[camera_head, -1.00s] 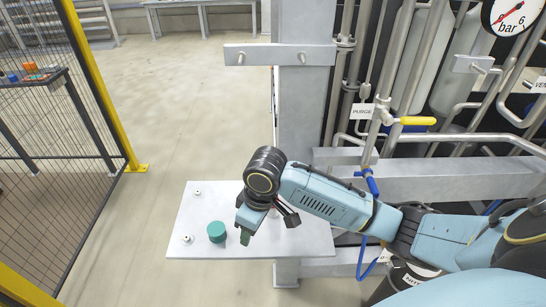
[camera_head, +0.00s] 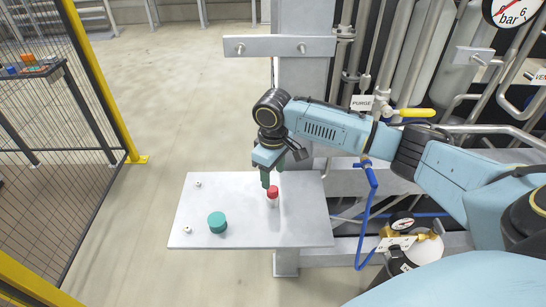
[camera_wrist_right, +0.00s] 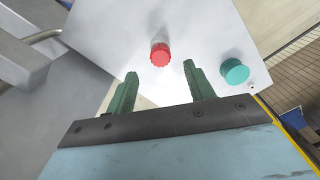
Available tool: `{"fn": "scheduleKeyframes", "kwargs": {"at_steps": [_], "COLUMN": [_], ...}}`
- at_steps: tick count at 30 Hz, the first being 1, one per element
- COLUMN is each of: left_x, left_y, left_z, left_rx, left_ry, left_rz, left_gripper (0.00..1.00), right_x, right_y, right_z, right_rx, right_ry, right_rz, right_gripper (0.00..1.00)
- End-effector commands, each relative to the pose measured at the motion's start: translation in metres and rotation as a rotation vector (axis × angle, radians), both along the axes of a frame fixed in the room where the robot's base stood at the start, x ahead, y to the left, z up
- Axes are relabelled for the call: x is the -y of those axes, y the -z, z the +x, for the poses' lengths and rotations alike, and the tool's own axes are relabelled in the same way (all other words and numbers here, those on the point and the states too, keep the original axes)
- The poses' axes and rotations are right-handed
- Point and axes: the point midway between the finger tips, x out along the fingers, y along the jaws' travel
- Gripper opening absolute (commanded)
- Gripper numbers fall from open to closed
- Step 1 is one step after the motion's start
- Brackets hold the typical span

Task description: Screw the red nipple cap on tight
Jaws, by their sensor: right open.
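The red nipple cap (camera_head: 272,190) sits on top of a short pale upright nipple (camera_head: 273,202) on the grey shelf plate (camera_head: 240,238). The red cap also shows in the right wrist view (camera_wrist_right: 160,54), beyond and between the fingertips. My right gripper (camera_head: 269,180) points down just behind and above the cap, apart from it as far as I can tell. In the wrist view its two green fingers (camera_wrist_right: 160,82) are spread with nothing between them. My left gripper is not in view.
A teal round cap (camera_head: 217,222) stands on the plate to the left; it also shows in the wrist view (camera_wrist_right: 235,71). Small white fittings sit near the plate's left edge. A steel post (camera_head: 303,90), pipes and a blue hose (camera_head: 366,215) are to the right.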

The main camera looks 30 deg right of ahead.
Motion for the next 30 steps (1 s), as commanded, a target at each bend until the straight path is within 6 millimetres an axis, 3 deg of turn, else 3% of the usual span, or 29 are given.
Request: {"fn": "scheduleKeyframes", "kwargs": {"at_steps": [3, 9, 22, 30], "left_x": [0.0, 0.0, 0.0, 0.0], "left_y": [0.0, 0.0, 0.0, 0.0], "left_z": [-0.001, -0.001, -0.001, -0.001], "left_rx": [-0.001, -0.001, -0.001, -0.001], "left_ry": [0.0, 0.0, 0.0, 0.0], "left_rz": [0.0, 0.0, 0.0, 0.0], "left_gripper": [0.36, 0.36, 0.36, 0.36], "right_x": [0.0, 0.0, 0.0, 0.0], "right_y": [0.024, 0.05, 0.06, 0.06], "right_z": [-0.001, -0.001, 0.0, 0.0], "right_rx": [-0.004, -0.002, 0.001, 0.001], "right_ry": [-0.001, 0.0, -0.002, -0.002], "right_rz": [0.001, -0.001, 0.0, 0.0], "right_gripper": [0.53, 0.53, 0.53, 0.2]}}
